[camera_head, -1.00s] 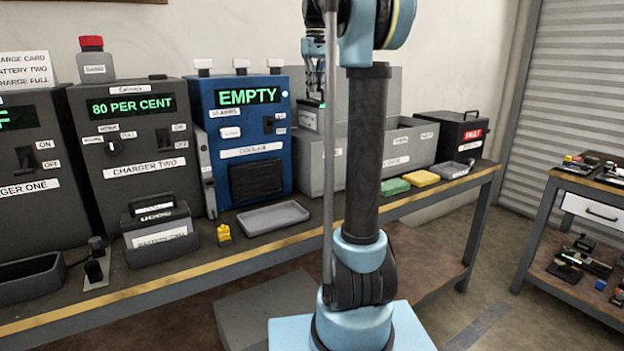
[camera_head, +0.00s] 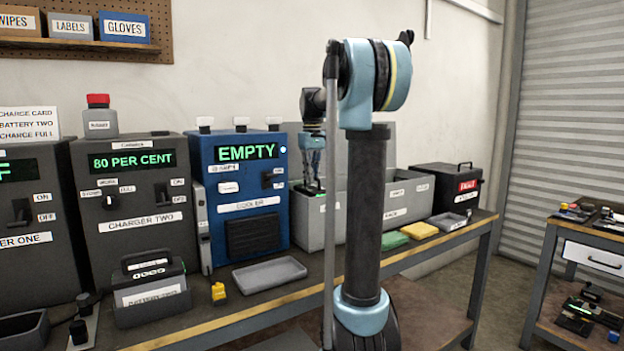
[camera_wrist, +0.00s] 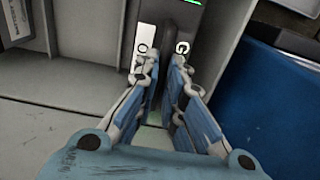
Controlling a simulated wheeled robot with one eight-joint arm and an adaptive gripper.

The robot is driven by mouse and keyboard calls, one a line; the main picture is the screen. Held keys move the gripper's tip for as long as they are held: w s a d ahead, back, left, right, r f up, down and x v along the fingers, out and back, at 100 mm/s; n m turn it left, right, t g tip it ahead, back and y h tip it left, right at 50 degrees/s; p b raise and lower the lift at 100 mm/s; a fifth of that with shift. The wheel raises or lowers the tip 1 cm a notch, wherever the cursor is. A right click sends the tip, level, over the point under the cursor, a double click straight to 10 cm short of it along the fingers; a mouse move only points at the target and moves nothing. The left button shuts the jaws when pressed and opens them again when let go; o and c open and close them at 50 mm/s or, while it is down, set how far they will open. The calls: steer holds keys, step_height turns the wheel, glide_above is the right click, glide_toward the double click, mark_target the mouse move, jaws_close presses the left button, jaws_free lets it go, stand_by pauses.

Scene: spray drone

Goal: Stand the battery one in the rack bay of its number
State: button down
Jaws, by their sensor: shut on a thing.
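My gripper (camera_head: 313,182) is at the left end of the grey rack (camera_head: 308,228), beside the blue cooler. It is shut on the handle of a dark battery (camera_head: 303,189) with a small green display. The battery is upright, its lower part hidden behind the rack's front wall. In the wrist view, my fingers (camera_wrist: 166,68) close around the handle of the battery (camera_wrist: 165,14) between two white labels. Its number is not legible. Grey rack walls (camera_wrist: 85,70) lie to the left. I cannot tell whether the battery rests on the bay floor.
The blue cooler (camera_head: 237,182) reads EMPTY. Charger two (camera_head: 135,240) reads 80 PER CENT, with another battery (camera_head: 150,292) in front. A grey tray (camera_head: 269,274), green and yellow pads (camera_head: 420,230) and a black fault box (camera_head: 446,187) are on the bench.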

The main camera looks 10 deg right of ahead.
mark_target(312, 188)
steer(key=shift+f, duration=3)
steer(key=c, duration=1.7)
jaws_free()
step_height(312, 188, up, 12)
steer(key=shift+r, duration=0.1)
